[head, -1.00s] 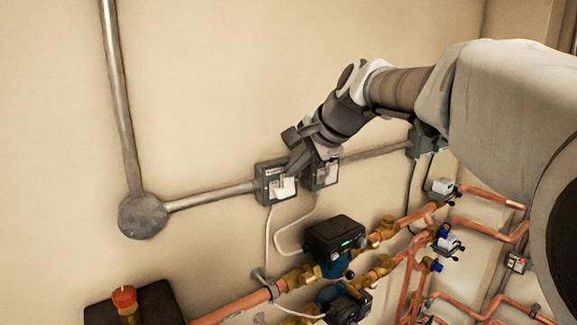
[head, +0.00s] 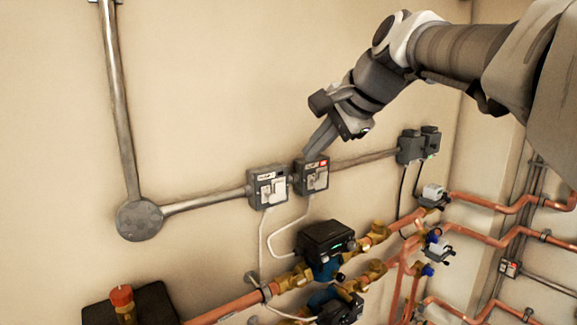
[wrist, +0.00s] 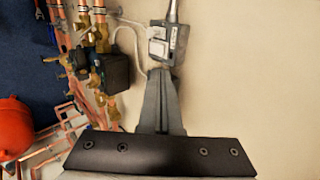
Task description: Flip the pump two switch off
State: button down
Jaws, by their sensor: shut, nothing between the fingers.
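Two grey switch boxes are mounted side by side on the wall conduit in the head view. The left box (head: 268,188) has a white rocker and a dark indicator. The right box (head: 312,178) has a white rocker and a small red mark at its upper right. Their labels are too small to read, so I cannot tell which is pump two. My gripper (head: 311,150) is shut and empty, its tips just above the right box in the picture. In the wrist view the shut fingers (wrist: 160,74) point at a switch box (wrist: 160,48); contact is unclear.
Copper pipes (head: 230,304) and a black pump head (head: 327,238) lie below the boxes. Two more grey boxes (head: 411,147) sit further right on the conduit. A red vessel (wrist: 14,127) shows in the wrist view.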

jog(key=shift+v, duration=0.95)
jog(key=shift+w+r, duration=0.1)
jog(key=s+d+f+n+h, duration=0.1)
jog(key=s+d+f+n, duration=0.1)
jog(key=s+f, duration=0.5)
jog(key=s+d+f+n+g+h, duration=0.1)
jog(key=s+d+f+n+h, duration=0.1)
jog(key=s+f+n, duration=0.3)
jog(key=s+d+f+n+h, duration=0.2)
jog(key=s+d+f+n, duration=0.1)
jog(key=s+f, duration=0.8)
jog(key=shift+s+f+n+g, duration=0.3)
jog(key=shift+n+g, duration=0.1)
jog(key=shift+n, duration=0.2)
